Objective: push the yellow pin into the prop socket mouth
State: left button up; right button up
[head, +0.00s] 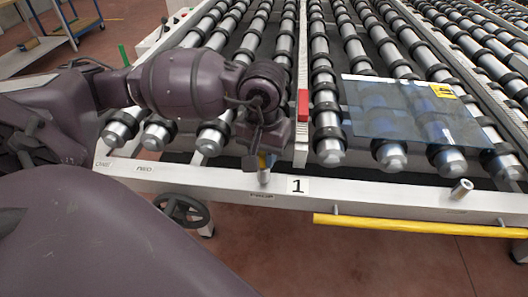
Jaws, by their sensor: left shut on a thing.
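My left gripper (260,158) reaches in from the left and points down over the white front rail. It is shut on the yellow pin (262,161), of which only a small part shows between the fingers. A short grey metal prop socket (264,177) stands on the rail directly below, near the label "1". The pin's lower end and the socket mouth are mostly hidden by the gripper, so I cannot tell whether the pin is inside the mouth. My right gripper is not in view.
A similar hollow metal socket (461,189) stands on the rail at the right. A glass pane (408,112) with a yellow label lies on the rollers. A red block (303,105) is close right of my gripper. A yellow bar (420,225) runs along the front; a handwheel (182,210) hangs below.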

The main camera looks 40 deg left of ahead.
pick_arm(q)
jog(key=shift+f, duration=0.45)
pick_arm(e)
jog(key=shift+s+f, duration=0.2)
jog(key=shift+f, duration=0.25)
pick_arm(q)
jog(key=o, duration=1)
jog(key=shift+r, duration=0.1)
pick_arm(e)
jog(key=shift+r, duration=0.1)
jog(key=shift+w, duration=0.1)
pick_arm(q)
jog(key=shift+r, duration=0.55)
notch_tip(320, 180, up, 10)
jog(key=shift+f, duration=0.15)
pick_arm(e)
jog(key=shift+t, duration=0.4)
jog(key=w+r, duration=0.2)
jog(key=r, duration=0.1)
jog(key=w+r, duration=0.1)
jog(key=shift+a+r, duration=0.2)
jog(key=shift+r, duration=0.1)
pick_arm(q)
jog(key=shift+s, duration=0.15)
